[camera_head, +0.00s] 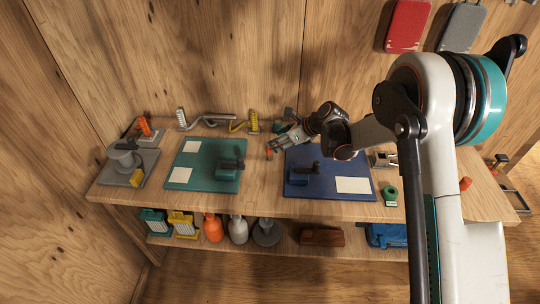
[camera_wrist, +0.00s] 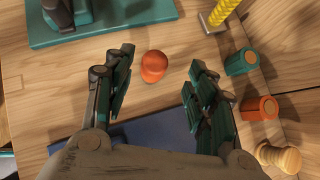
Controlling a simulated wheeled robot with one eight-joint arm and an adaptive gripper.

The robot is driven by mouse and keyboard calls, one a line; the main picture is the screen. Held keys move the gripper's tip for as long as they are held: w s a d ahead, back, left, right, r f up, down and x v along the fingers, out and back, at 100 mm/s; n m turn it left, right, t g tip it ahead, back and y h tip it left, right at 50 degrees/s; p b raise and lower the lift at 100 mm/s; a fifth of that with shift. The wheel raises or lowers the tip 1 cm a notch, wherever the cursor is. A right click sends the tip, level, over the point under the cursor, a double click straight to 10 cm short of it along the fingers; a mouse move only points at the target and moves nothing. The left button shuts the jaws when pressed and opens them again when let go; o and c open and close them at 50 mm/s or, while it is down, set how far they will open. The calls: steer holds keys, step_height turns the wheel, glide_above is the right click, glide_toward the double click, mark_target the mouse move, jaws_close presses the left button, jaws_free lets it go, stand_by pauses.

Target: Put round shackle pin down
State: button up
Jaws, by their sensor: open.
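An orange round pin (camera_wrist: 153,67), which I take to be the round shackle pin, stands on the bare wooden bench top in the wrist view. It looks upright, with a rounded top. In the head view a small orange spot (camera_head: 269,153) by my fingers seems to be the same pin. My gripper (camera_wrist: 160,68) is open, with one finger on each side of the pin and a visible gap to both. In the head view my gripper (camera_head: 276,146) is low over the bench between the green and blue mats.
The green mat (camera_head: 205,154) with a dark teal device lies left, and the blue mat (camera_head: 329,163) with a blue device lies right.

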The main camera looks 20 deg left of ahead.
steer(key=x, duration=0.1)
steer(key=b+x, duration=0.1)
steer(key=x, duration=0.1)
steer(key=b+x, duration=0.1)
steer(key=x, duration=0.1)
steer(key=shift+s+a+f, duration=0.1)
steer(key=shift+s+f, duration=0.05)
steer(key=shift+s, duration=0.2)
jaws_close()
